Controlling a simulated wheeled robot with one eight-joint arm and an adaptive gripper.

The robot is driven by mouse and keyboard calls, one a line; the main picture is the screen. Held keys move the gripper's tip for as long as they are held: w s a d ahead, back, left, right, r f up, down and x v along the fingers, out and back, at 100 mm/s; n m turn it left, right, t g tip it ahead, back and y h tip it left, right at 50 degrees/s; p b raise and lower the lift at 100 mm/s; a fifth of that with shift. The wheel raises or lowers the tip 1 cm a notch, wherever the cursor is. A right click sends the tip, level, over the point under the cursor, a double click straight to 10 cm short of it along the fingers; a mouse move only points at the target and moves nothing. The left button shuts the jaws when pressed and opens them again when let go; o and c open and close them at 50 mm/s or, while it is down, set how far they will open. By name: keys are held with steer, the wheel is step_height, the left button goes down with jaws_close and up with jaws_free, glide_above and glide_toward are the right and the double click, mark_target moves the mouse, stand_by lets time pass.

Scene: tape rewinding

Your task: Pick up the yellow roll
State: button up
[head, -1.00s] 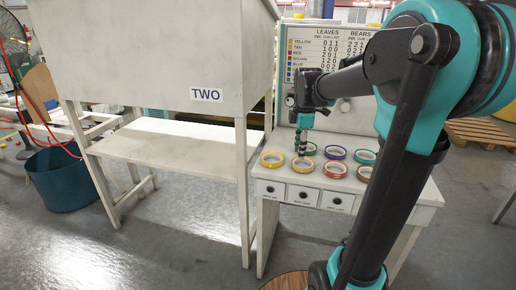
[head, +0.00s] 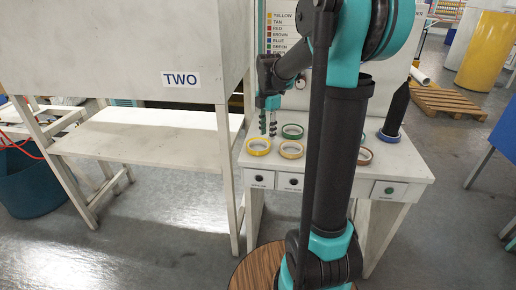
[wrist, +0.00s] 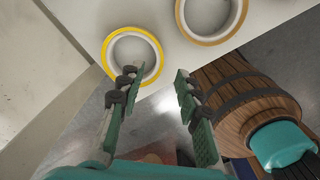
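The yellow roll (head: 258,153) lies flat on the white table, at the left front of the group of rolls. In the wrist view the yellow roll (wrist: 107,45) is near the table's edge, ahead of and to the left of the gap between my fingers. My gripper (head: 268,125) is above the table, close to the yellow roll. In the wrist view my gripper (wrist: 156,76) is open and empty, its fingers wide apart. The left fingertip overlaps the roll's lower rim in the picture; I cannot tell whether they touch.
A tan roll (head: 291,156) lies just right of the yellow one, with a green roll (head: 292,136) behind. A brown roll (head: 365,156) and a blue roll (head: 388,139) lie farther right. The tall desk marked TWO (head: 125,60) stands close on the left. My arm hides the table's middle.

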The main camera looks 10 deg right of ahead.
mark_target(266, 150)
steer(key=shift+s+a+f, duration=0.1)
steer(key=shift+a+f, duration=0.05)
steer(key=shift+f, duration=1.6)
steer(key=shift+s+a+f, duration=0.1)
steer(key=shift+f, duration=1.65)
jaws_close()
